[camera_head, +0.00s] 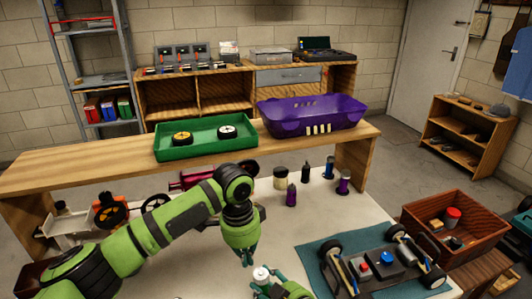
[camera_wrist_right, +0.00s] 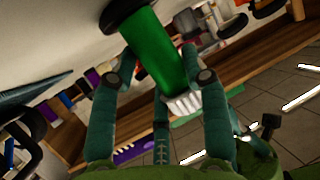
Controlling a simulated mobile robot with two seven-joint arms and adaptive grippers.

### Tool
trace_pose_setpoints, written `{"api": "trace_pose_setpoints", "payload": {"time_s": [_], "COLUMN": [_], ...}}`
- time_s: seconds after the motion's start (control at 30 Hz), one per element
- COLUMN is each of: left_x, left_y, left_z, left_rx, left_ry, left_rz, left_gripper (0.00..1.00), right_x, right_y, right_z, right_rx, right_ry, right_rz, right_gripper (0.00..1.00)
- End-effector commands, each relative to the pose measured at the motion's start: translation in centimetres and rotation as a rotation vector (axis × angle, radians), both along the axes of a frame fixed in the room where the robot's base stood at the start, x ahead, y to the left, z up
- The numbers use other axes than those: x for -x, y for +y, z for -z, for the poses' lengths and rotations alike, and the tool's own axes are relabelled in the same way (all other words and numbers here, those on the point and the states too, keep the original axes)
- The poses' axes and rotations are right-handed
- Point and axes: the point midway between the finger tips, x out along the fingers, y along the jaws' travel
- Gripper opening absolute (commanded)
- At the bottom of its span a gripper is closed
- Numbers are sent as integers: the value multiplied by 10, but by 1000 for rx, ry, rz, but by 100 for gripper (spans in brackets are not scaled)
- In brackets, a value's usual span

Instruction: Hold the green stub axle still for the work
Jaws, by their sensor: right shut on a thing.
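In the right wrist view, the green stub axle (camera_wrist_right: 155,50) is a thick green cylinder with a dark far end and a white ribbed part (camera_wrist_right: 183,104) near my palm. My right gripper (camera_wrist_right: 160,78) is shut on it, with teal fingers on both sides. In the head view my right gripper (camera_head: 268,281) is at the bottom edge, partly cut off. A small white-topped piece (camera_head: 262,273) shows at its fingers; the green body is not clear there. My left gripper (camera_head: 246,259) points down just above and left of it. Its fingers are too small to judge.
A car chassis (camera_head: 385,268) lies on a teal mat (camera_head: 312,252) to the right. Several small bottles (camera_head: 291,195) stand behind my grippers. A green tray (camera_head: 207,148) and a purple car body (camera_head: 310,118) sit on the raised wooden shelf. A wooden crate (camera_head: 478,209) stands at right.

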Motion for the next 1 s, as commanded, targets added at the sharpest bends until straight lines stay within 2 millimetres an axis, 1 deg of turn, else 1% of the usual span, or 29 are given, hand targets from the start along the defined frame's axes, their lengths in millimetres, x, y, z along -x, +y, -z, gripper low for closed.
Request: {"api": "trace_pose_setpoints", "payload": {"time_s": [0.03, 0.1, 0.2, 0.47, 0.57, 0.67, 0.83, 0.9, 1.0], "left_x": [-1, -1, 0, 0, 0, 2, 8, 10, 12], "left_y": [1, 2, 3, 4, 4, 5, 4, 4, 4], "left_z": [-6, -12, -17, -18, -19, -22, -26, -27, -25], "left_rx": [-1, -3, -4, -7, -7, -7, -6, -6, -5], "left_ry": [-2, -1, 1, 3, 0, -13, -34, -38, -41], "left_rz": [-1, -2, -4, -5, 21, 125, 375, 448, 507], "left_gripper": [0, 0, 0, 0, 0, 0, 0, 0, 0], "right_x": [0, 0, -1, -1, -1, -2, -2, -2, -2], "right_y": [-2, -2, -3, -3, -3, -3, -3, -3, -3], "right_z": [2, 1, 1, 1, 1, 1, 1, 1, 1], "right_rx": [4, 5, 5, 6, 5, 6, 6, 6, 5], "right_ry": [2, 1, 0, -1, -1, -2, -2, -2, -2], "right_rz": [1, 2, 4, 4, 4, 5, 5, 5, 5], "right_gripper": [11, 11, 11, 11, 11, 11, 11, 11, 11]}}
